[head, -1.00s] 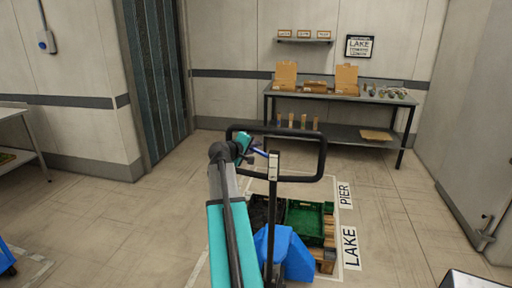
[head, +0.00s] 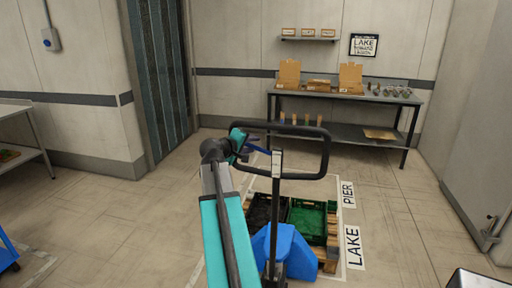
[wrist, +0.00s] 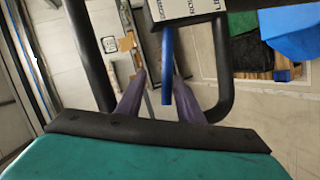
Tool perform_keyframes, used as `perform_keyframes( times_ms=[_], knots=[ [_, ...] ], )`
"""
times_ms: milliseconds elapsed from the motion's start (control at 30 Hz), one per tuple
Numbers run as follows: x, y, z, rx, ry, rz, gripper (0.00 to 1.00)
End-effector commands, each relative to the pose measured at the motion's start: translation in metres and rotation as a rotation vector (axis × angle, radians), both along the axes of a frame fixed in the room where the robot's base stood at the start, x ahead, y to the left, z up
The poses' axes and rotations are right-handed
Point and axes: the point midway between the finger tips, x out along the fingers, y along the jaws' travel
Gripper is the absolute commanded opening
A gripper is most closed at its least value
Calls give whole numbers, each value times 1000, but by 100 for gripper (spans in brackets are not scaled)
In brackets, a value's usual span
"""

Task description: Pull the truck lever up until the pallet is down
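The pallet truck's blue lever (head: 260,150) sits at the left of the black loop handle (head: 325,155), by the pale block on its post. In the wrist view the lever (wrist: 167,65) shows between my gripper's two purple fingers (wrist: 159,78), which stand apart. A gap shows between it and the left finger; whether it touches the right one I cannot tell. In the head view my gripper (head: 248,143) is at the handle's left side. The truck's blue body (head: 285,248) stands in front of the wooden pallet (head: 332,257). Whether the pallet touches the floor is hidden.
A green crate (head: 308,220) and a dark-filled crate (head: 268,211) stand on the pallet, in a floor bay marked LAKE and PIER. A workbench (head: 345,95) with cardboard boxes is at the back wall. Open floor lies to the left.

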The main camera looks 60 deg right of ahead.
Motion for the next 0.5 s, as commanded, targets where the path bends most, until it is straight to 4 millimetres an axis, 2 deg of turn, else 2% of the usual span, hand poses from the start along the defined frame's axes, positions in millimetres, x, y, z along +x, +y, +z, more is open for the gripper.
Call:
perform_keyframes(
  times_ms=[33,300,500],
  knots=[
    [-1,10,2,-3,-1,1,32],
    [1,51,16,-3,-2,2,32],
    [2,72,24,-3,0,1,32]
  ],
)
